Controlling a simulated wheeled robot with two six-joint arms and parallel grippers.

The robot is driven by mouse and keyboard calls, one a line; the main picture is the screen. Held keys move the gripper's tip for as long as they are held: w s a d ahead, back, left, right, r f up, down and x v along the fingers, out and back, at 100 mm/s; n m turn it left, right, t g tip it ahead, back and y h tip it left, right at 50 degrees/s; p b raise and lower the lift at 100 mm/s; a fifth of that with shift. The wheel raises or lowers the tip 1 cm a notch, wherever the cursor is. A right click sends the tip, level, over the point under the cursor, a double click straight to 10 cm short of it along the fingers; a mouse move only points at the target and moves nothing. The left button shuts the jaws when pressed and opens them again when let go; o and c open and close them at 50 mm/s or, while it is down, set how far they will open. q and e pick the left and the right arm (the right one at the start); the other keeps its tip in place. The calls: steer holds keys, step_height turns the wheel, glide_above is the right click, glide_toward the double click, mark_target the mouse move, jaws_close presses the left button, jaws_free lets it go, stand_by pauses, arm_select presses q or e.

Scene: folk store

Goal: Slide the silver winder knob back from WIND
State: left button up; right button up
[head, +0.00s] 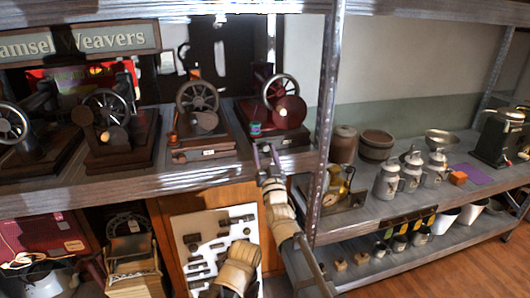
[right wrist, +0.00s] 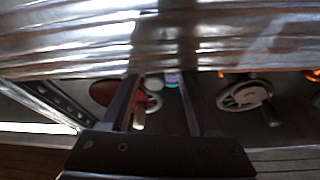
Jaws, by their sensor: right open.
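A dark red sewing machine (head: 258,108) stands on the upper shelf, with a silver-rimmed handwheel and a dark red disc (head: 289,112). I cannot make out the silver winder knob or the WIND mark for certain. My right gripper (head: 266,152) is in front of this machine's base at the shelf edge, open and apart from it. In the right wrist view its two fingers (right wrist: 160,105) are spread with nothing held.
A metal upright (head: 325,125) stands close to the right of my right arm. The shelf edge (head: 150,185) runs below the machines. Another machine's handwheel (head: 198,97) is to the left. A white tool board (head: 212,225) stands below the shelf. Milk cans (head: 388,178) stand right.

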steer(key=shift+d, duration=0.1)
steer(key=b+v, duration=0.3)
steer(key=v, duration=0.4)
steer(key=shift+s+f, duration=0.2)
steer(key=shift+s, duration=0.15)
stand_by(0.4)
steer(key=s+a+f+n+g+h+p, duration=0.1)
steer(key=s+a+f+n+g+p, duration=0.15)
steer(key=f+g, duration=0.5)
steer(key=s+a+f+n+g+p, duration=0.1)
steer(key=s+f+g, duration=0.3)
steer(key=f, duration=0.7)
steer(key=s+d+f+g+h+p, duration=0.1)
steer(key=s+d+f+g+h, duration=0.1)
steer(key=s+g, duration=0.3)
steer(key=s+d+f+g+h, duration=0.2)
steer(key=s+d+f+g, duration=0.2)
steer(key=s, duration=1)
steer(key=shift+s+d+f+g+h+p, duration=0.25)
steer(key=shift+d+g+p, duration=0.2)
steer(key=shift+g, duration=0.5)
